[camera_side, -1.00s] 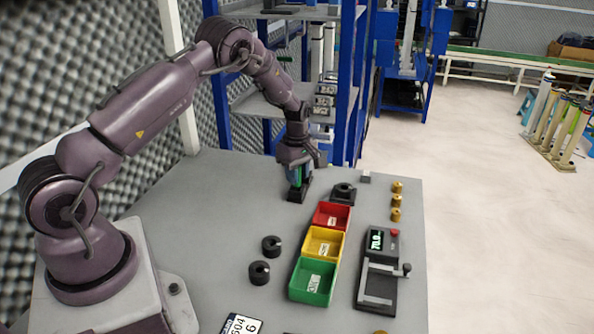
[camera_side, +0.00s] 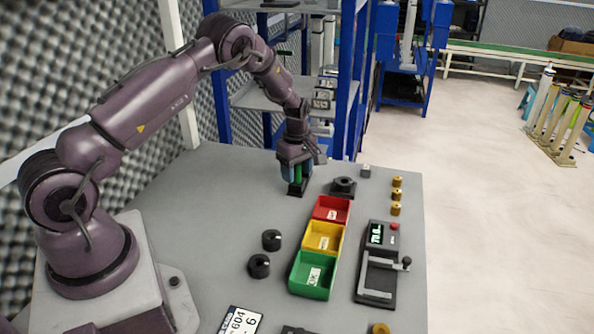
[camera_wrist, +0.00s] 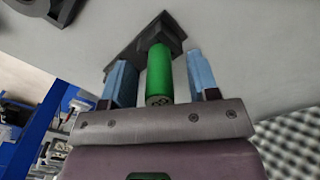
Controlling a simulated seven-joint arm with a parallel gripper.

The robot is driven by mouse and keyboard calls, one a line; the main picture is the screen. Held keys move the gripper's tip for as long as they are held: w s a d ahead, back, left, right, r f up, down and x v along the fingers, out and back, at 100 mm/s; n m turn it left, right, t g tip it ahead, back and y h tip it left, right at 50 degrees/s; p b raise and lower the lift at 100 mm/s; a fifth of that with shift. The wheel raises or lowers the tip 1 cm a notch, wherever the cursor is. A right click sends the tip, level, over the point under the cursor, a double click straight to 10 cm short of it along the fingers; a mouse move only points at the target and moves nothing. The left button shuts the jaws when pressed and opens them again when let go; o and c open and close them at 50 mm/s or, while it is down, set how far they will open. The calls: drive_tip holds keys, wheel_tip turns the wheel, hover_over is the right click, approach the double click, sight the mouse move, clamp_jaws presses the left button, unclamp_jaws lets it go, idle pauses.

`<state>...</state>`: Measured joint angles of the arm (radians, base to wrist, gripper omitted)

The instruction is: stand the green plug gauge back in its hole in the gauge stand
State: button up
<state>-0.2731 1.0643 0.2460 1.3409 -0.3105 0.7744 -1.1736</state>
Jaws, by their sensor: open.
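The green plug gauge (camera_side: 298,173) stands upright in the black gauge stand (camera_side: 297,190) on the far part of the table. In the wrist view the plug gauge (camera_wrist: 159,72) has its lower end at the dark stand (camera_wrist: 135,48); the hole itself is hidden. My gripper (camera_side: 297,172) points down over the stand, its blue fingers on either side of the plug gauge. In the wrist view the gripper (camera_wrist: 160,75) is open, with a gap between each finger and the plug.
Red (camera_side: 331,210), yellow (camera_side: 322,238) and green (camera_side: 312,275) bins stand in a row nearer the camera. A dark round fixture (camera_side: 343,187) sits just right of the stand. Two black knobs (camera_side: 271,240) (camera_side: 259,266) and a digital gauge (camera_side: 380,260) lie nearer. Table left of the stand is clear.

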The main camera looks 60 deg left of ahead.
wheel_tip(320, 180, up, 13)
drive_tip(key=shift+f, duration=0.15)
idle(0.4)
drive_tip(key=shift+s+f+m, duration=0.3)
drive_tip(key=shift+m, duration=0.6)
drive_tip(key=s+d+r+m+t, duration=0.2)
drive_tip(key=s+d+r+m, duration=0.7)
drive_tip(key=s, duration=0.3)
drive_tip(key=s+d+r+m+t, duration=0.3)
drive_tip(key=s+d+r+m, duration=0.6)
drive_tip(key=s+d, duration=0.2)
drive_tip(key=shift+s+d+r+m+t, duration=0.3)
drive_tip(key=shift+s+m, duration=0.1)
drive_tip(key=shift+s, duration=0.7)
